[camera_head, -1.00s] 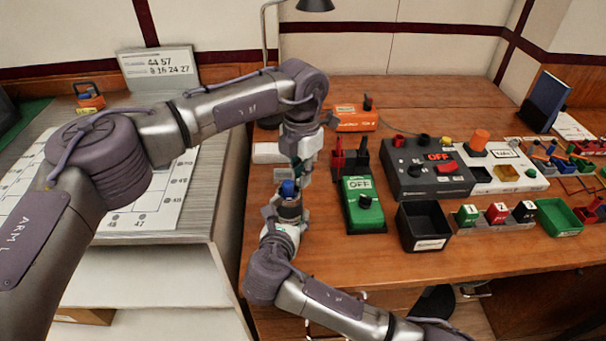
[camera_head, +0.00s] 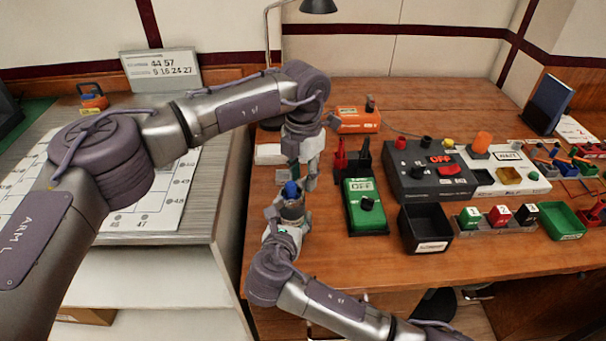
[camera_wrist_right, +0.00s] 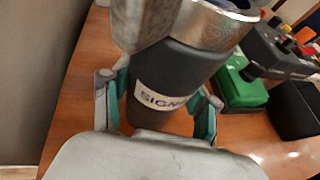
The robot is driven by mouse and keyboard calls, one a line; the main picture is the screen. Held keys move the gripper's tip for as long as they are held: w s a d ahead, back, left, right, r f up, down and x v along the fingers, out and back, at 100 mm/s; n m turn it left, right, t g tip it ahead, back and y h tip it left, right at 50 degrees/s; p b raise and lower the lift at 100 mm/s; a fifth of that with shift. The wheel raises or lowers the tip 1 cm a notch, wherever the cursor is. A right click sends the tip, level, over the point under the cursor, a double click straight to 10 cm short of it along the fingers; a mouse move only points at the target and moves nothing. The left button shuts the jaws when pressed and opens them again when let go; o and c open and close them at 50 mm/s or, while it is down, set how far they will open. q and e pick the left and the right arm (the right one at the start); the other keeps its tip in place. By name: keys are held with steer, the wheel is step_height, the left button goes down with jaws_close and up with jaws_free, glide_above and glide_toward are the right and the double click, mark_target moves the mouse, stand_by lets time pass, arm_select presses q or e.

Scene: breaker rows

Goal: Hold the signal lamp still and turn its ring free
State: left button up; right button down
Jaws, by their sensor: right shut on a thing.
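The signal lamp stands upright at the bench's left side, with a blue lens (camera_head: 291,189) on top. In the right wrist view its dark body (camera_wrist_right: 178,76) carries a white label reading "SIGN", and a shiny metal ring (camera_wrist_right: 212,22) sits above it. My right gripper (camera_wrist_right: 160,110) is shut on the lamp's body, a finger on each side, below the ring. My left gripper (camera_head: 302,178) hangs from above, right by the lens and ring.
Right of the lamp are a green box with a dial (camera_head: 365,205), a black bin (camera_head: 425,228) and a dark panel marked OFF (camera_head: 432,172). A red-pronged holder (camera_head: 352,160) stands behind. A grey cabinet (camera_head: 190,250) borders the bench on the left. The front strip of bench is clear.

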steer(key=shift+a+r, duration=0.1)
arm_select(q)
step_height(320, 180, up, 12)
stand_by(0.4)
stand_by(0.3)
arm_select(e)
steer(key=shift+c, duration=1.1)
jaws_free()
steer(key=shift+s, duration=0.1)
